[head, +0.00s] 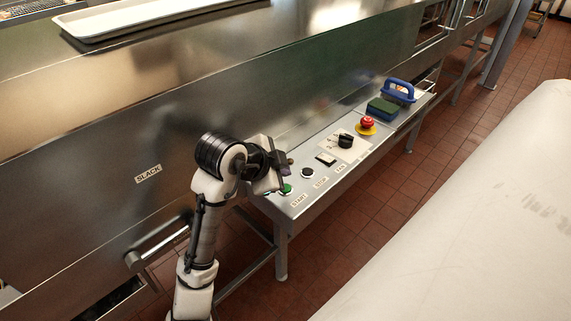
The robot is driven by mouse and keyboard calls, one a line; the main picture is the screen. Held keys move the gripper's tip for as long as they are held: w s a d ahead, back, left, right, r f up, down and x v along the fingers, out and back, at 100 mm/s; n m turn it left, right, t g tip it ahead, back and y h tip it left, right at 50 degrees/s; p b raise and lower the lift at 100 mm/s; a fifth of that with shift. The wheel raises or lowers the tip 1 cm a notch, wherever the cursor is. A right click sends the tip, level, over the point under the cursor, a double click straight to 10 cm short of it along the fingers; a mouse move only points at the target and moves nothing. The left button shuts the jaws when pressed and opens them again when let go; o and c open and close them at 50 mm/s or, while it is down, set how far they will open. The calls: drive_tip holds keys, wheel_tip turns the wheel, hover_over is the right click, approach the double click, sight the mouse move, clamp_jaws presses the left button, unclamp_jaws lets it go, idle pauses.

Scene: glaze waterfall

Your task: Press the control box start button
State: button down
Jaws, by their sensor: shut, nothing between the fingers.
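The control box (320,180) is a long metal shelf-like panel along the front of the steel machine. The green start button (287,188) sits at its near left end, beside a label reading START. My gripper (286,168) is shut and empty, just above and very close to the green button. Part of the panel's left end is hidden behind my gripper and wrist. I cannot tell whether the fingertips touch the button.
Right along the panel are a white-ringed button (307,173), a black switch (326,160), a black knob (345,141), a red emergency button (367,124) and a blue-handled scrubber (398,91). A door handle (158,243) juts out at lower left. A pale surface (470,210) fills the right.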

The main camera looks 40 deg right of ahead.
drive_tip(key=shift+f+b, duration=0.6)
drive_tip(key=shift+f, duration=0.65)
idle(1.0)
drive_tip(key=shift+f+b, duration=0.3)
drive_tip(key=shift+f, duration=0.1)
